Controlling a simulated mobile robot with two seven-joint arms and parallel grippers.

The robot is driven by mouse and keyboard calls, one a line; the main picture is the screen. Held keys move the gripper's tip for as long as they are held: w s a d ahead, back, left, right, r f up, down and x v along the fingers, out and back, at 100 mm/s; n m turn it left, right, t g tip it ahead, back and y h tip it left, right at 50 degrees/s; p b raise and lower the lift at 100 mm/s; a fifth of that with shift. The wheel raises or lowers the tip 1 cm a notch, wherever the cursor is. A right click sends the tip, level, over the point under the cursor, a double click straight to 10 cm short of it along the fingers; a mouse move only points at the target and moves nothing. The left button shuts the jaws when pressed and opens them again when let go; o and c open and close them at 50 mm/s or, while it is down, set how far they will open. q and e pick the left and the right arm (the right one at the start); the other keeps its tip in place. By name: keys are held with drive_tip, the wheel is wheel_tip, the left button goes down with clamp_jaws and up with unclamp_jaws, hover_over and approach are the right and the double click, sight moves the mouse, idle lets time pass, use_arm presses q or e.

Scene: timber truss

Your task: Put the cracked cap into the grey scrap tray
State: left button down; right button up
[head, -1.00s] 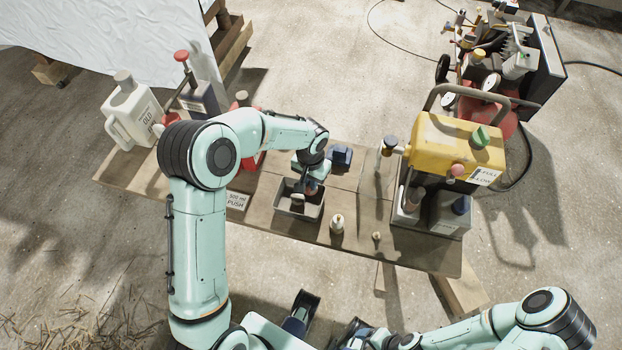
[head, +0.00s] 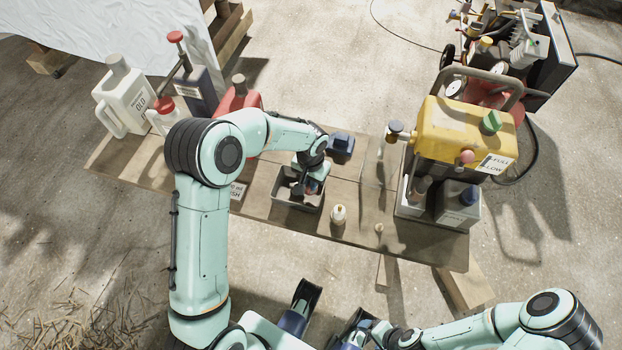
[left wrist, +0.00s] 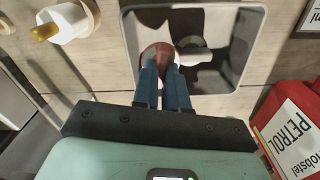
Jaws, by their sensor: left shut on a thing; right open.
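The grey scrap tray (head: 298,206) stands on the plank table, and its rim also shows in the left wrist view (left wrist: 256,35). My left gripper (head: 308,190) points down into the tray. In the left wrist view, its blue fingers (left wrist: 165,75) are shut on a red-brown rounded cap (left wrist: 155,50), which is inside the tray's outline. I cannot make out a crack, or whether the cap touches the tray floor. A grey piece (left wrist: 195,50) lies in the tray beside it. My right gripper (head: 328,312) is open and empty in front of the table.
A small white bottle with a yellowish tip (head: 338,215) stands right of the tray, with a smaller piece (head: 379,228) beyond. A dark blue object (head: 341,144) is behind. A red petrol can (head: 240,98) stands left, a yellow machine (head: 455,130) right.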

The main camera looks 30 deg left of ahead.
use_arm(q)
drive_tip(key=c, duration=1.1)
unclamp_jaws()
drive_tip(key=shift+r, duration=0.1)
wheel_tip(320, 180, up, 13)
drive_tip(key=p, duration=0.2)
drive_tip(key=shift+r, duration=0.1)
